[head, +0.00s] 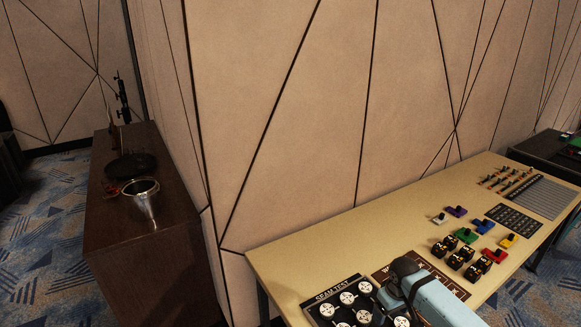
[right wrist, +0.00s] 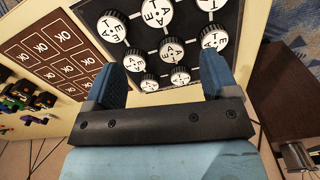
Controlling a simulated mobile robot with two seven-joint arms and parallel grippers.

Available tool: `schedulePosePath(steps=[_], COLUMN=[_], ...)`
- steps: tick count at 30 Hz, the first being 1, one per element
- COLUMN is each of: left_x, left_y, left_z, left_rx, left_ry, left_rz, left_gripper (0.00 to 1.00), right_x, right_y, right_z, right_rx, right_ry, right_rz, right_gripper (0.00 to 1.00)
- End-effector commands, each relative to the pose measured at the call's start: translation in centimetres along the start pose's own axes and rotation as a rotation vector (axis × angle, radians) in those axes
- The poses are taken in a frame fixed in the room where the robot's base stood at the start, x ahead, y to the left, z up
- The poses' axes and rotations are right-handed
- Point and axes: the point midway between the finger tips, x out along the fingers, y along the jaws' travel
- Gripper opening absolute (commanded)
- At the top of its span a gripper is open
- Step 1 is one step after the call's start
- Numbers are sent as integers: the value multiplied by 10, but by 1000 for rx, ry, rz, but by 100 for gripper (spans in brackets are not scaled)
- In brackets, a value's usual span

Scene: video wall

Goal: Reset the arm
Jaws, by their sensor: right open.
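My right gripper (head: 393,290) reaches in from the bottom right of the head view, with a pale blue body and dark fingers. It is over the front part of the light wooden table (head: 320,241), beside the dark SEAM TEST board (head: 336,293). In the right wrist view the two blue finger pads of the right gripper (right wrist: 161,70) stand wide apart with nothing between them. Beyond them is the same board (right wrist: 185,95) with several white lettered knobs. I cannot tell whether the fingers touch it. My left gripper is out of view.
A brown board (head: 455,287), marked OK in the right wrist view (right wrist: 50,55), lies partly behind my gripper. Several black-and-gold blocks, coloured pieces and a grey grid panel (head: 540,197) sit farther along. A dark cabinet (head: 150,225) with a metal bucket (head: 143,203) stands left.

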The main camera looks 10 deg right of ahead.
Motion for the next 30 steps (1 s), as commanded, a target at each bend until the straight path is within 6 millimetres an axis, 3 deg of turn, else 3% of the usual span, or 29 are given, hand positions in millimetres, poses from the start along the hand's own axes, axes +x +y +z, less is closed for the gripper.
schedulePosePath(steps=[7,12,19,24,30], left_x=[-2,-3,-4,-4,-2], left_y=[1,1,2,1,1], left_z=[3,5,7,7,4], left_rx=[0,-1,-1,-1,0], left_ry=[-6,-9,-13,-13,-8], left_rz=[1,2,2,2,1], left_gripper=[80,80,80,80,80], right_x=[58,75,54,25,7], right_y=[-80,-143,-199,-215,-219], right_z=[48,96,167,206,223], right_rx=[-58,-71,-44,-21,-14], right_ry=[211,439,735,893,971], right_rz=[-41,-71,-71,-40,-16], right_gripper=[80,80,80,80,80])
